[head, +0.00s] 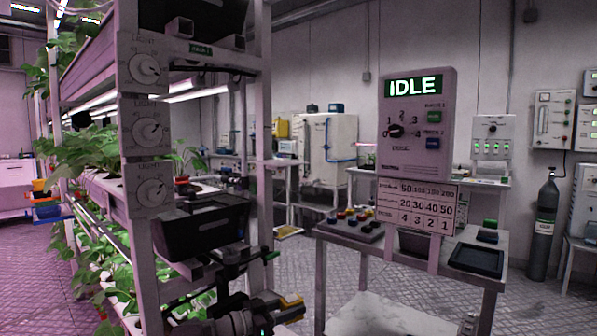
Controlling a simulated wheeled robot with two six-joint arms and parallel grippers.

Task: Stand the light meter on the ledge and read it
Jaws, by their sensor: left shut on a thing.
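My left gripper (274,302) is low in the head view, in front of the rack. It is shut on a small yellow and dark thing (291,301), which looks like the light meter. Its face and any reading cannot be made out. The ledge cannot be told for certain; a pale rack shelf (206,191) above the gripper bears small items. The held thing is below that shelf and apart from it. My right gripper is not in view.
A black bin (203,226) sits on the rack, just above my arm. Three LIGHT dials (147,130) are on the rack's post. A panel reading IDLE (413,86) stands at the bench (463,298) on the right, which bears a black tray (476,257). A gas cylinder (544,225) stands far right.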

